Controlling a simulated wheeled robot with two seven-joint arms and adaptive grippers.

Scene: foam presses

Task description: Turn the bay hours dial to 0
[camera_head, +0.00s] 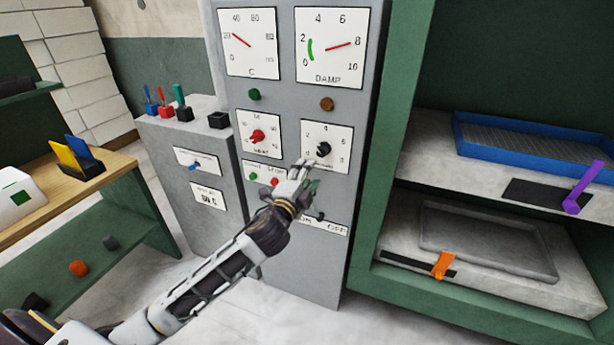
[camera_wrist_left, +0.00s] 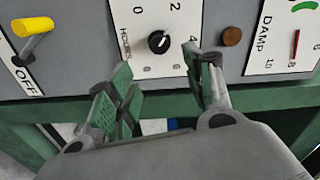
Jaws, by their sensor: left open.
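The bay hours dial is a black knob (camera_head: 323,150) on a white plate (camera_head: 341,133) on the grey cabinet's front. The left wrist view shows the knob (camera_wrist_left: 159,42) with a white mark, the plate marked HOURS, and 0 to its left, 2 above and 4 at right. The mark's exact reading is too small to tell. My left gripper (camera_head: 305,172) is open and empty, in front of the panel just below the dial. In the wrist view its green-padded fingers (camera_wrist_left: 162,85) are spread below the knob, apart from it. My right gripper is not in view.
A red knob (camera_head: 258,136) sits left of the dial, and a brown button (camera_head: 327,104) above it. The DAMP gauge (camera_head: 326,66) is higher. A yellow-handled switch (camera_wrist_left: 32,26) is at the wrist view's left. Green shelving with a blue tray (camera_head: 530,155) stands at right.

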